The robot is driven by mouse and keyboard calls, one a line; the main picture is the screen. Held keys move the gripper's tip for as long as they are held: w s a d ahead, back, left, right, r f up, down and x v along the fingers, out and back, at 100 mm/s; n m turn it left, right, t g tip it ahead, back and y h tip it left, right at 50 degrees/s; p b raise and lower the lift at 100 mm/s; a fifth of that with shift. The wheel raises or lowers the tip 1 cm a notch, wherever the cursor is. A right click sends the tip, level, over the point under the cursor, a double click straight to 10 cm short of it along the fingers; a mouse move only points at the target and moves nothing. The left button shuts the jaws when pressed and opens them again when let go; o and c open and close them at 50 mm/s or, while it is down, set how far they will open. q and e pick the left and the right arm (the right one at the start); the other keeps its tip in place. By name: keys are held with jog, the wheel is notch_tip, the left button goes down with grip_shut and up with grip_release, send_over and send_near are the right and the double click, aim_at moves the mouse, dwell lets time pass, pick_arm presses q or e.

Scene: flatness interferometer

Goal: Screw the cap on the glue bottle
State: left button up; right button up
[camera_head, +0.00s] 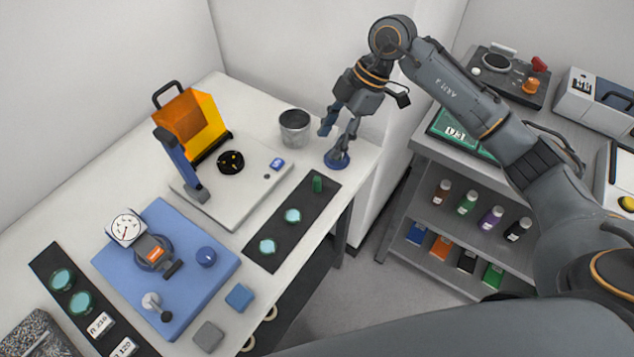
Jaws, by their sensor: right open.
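My right gripper (339,132) comes down at the back right corner of the white table, its fingers apart. My left gripper is not in view.
A metal cup (295,128) stands left of the right gripper. An instrument with an orange shield (190,120) is further left. A blue base with a dial gauge (125,227) and round discs (292,216) lie nearer. A wall closes the back.

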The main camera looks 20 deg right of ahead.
jog(key=shift+d+h, duration=0.3)
jog(key=shift+d, duration=0.4)
jog(key=p, duration=0.2)
send_near(317, 178)
jog(key=x, duration=0.5)
jog(key=shift+a+r, duration=0.15)
jog(key=shift+a, duration=0.1)
jog(key=p+x, duration=0.2)
jog(key=x, duration=0.2)
jog(key=shift+s+f, duration=0.1)
jog(key=shift+f, duration=0.55)
